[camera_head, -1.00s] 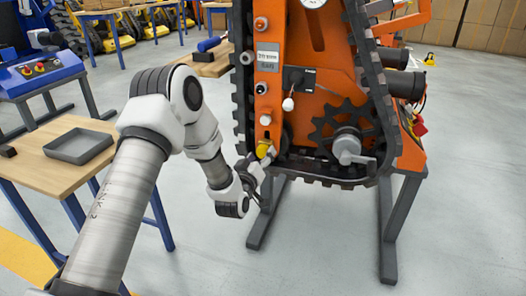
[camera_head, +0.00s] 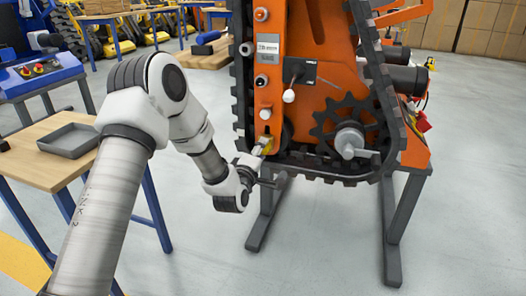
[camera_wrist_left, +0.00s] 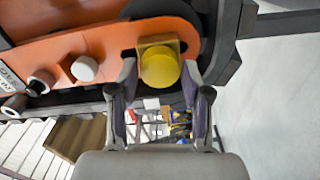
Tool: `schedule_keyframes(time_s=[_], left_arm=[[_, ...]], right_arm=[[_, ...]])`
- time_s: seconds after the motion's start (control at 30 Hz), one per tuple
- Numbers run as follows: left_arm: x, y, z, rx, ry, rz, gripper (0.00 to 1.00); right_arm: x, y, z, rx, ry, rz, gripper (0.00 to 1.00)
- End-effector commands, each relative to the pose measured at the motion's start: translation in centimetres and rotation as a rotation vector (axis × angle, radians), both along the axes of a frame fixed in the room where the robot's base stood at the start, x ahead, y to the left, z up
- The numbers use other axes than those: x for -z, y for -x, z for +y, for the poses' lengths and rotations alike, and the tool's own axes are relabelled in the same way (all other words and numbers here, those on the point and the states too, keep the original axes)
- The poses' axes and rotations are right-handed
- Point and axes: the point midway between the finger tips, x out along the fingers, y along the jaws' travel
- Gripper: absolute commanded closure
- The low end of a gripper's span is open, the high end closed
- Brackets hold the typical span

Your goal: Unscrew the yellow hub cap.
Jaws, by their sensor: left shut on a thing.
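The yellow hub cap (camera_wrist_left: 160,67) shows in the left wrist view as a round yellow face with a squarish tan-yellow part behind it, against the orange side plate (camera_wrist_left: 112,42). In the head view the cap (camera_head: 265,141) is small, low on the orange machine's front edge and partly hidden by my gripper. My left gripper (camera_wrist_left: 159,82) has one finger on each side of the cap and is shut on it. In the head view the left gripper (camera_head: 262,152) reaches the cap from the lower left. My right gripper is not in view.
The orange tracked carrier has a black toothed track (camera_head: 325,172) around it and stands on a grey stand (camera_head: 392,230). White knobs (camera_head: 289,96) and a black lever plate sit above the cap. A wooden table with a grey tray (camera_head: 70,140) is at left. Floor in front is clear.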

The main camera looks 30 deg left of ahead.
Motion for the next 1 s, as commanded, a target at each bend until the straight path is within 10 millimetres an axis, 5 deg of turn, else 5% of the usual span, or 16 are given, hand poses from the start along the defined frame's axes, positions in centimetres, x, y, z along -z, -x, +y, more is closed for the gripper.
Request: schedule_keyframes(time_s=[0.17,0.5,0.8,1.0], left_arm=[[0.2,0.0,0.1,-0.001,0.081,-0.025,0.81],[0.3,0.0,0.1,0.0,0.779,-0.194,0.81],[-0.1,-0.1,0.1,0.0,0.83,-0.203,0.81],[0.6,-0.1,0.1,0.003,1.144,-0.283,0.81]], right_arm=[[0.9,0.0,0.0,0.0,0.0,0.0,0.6],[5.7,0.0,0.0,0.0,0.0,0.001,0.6],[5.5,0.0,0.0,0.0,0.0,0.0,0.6],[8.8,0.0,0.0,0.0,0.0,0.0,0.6]])
